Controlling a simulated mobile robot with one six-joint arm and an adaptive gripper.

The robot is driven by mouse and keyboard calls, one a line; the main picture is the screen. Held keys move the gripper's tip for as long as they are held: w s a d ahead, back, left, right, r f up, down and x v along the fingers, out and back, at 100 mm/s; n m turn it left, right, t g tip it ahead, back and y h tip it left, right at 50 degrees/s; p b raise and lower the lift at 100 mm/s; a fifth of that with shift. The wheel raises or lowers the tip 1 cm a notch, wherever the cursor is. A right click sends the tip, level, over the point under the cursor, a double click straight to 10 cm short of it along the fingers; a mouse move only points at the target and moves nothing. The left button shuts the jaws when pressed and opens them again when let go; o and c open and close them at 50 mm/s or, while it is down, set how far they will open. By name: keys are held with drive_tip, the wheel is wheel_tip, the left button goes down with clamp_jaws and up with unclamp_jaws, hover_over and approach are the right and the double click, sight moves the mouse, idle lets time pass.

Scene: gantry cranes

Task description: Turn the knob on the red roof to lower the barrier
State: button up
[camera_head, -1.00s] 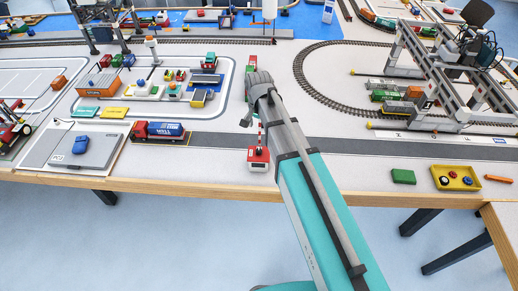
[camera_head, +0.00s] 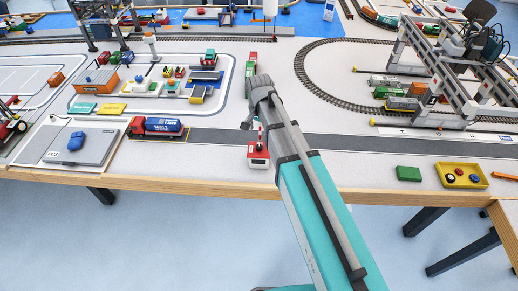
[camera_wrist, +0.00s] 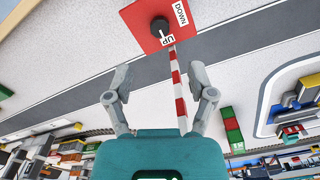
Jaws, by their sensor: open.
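The red roof (camera_wrist: 140,25) is at the top of the wrist view, partly cut off by the edge. The black knob (camera_wrist: 160,27) stands on it, its pointer towards the UP label, with the DOWN label to the right. The red-and-white striped barrier (camera_wrist: 179,92) runs from the roof's edge down past my right finger. In the head view, the small red-and-white booth (camera_head: 258,158) stands near the front of the table and the barrier looks raised. My gripper (camera_wrist: 160,72) is open, with nothing between its fingers at the knob; the knob lies beyond the fingertips.
A red truck with a blue container (camera_head: 160,127) is on the road left of the booth. A grey box with a blue piece (camera_head: 80,147) is at the front left. A green block (camera_head: 408,174) and a yellow tray (camera_head: 440,183) are at the right. A gantry crane (camera_head: 455,75) stands behind them.

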sight(259, 146)
drive_tip(key=shift+f+b, duration=4.45)
drive_tip(key=shift+f, duration=0.3)
clamp_jaws()
